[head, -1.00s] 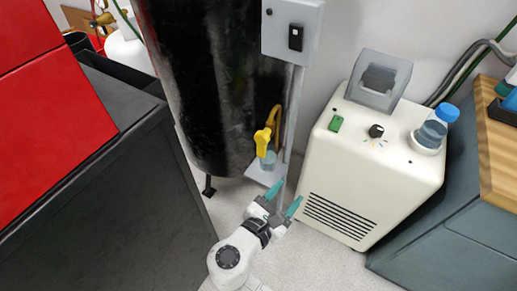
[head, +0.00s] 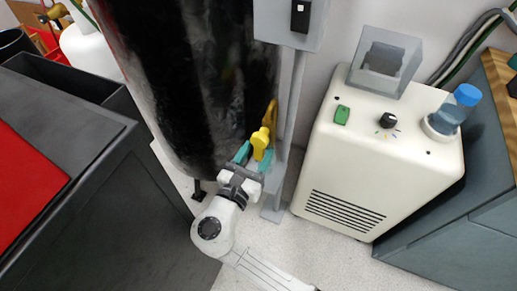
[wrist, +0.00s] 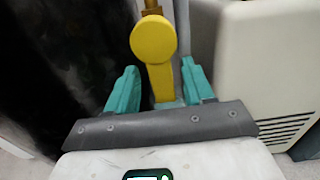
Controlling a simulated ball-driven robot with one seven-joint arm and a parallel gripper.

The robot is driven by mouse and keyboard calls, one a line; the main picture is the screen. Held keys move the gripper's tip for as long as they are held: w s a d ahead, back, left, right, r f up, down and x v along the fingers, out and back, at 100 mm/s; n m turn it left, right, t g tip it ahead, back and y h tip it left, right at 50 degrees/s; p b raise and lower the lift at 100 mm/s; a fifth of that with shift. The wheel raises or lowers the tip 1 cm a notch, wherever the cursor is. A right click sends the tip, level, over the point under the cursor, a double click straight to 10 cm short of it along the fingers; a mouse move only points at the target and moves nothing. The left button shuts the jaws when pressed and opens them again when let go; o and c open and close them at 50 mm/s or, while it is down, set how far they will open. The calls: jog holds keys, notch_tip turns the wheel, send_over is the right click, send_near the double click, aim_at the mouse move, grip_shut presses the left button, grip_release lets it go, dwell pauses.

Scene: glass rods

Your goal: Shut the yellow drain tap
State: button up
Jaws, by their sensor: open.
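The yellow drain tap (head: 260,141) is on a brass pipe at the lower front of the black tank (head: 215,75). In the wrist view its round yellow head (wrist: 153,39) and the handle below it stand ahead of my gripper. My gripper (head: 254,157) is open, with its teal fingers on either side of the yellow handle. In the wrist view the fingers (wrist: 158,88) stand apart, with gaps showing beside the handle. I cannot tell whether either finger touches it. The glass seen below the tap earlier is hidden behind my gripper.
A grey post with a switch box (head: 292,22) stands just right of the tap. A cream machine (head: 375,160) with a blue-capped bottle (head: 455,108) is further right. A dark cabinet (head: 110,190) is at left. Pale floor (head: 285,240) is open in front.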

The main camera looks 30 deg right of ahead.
jog(key=shift+x, duration=0.95)
jog(key=shift+c, duration=0.2)
grip_shut()
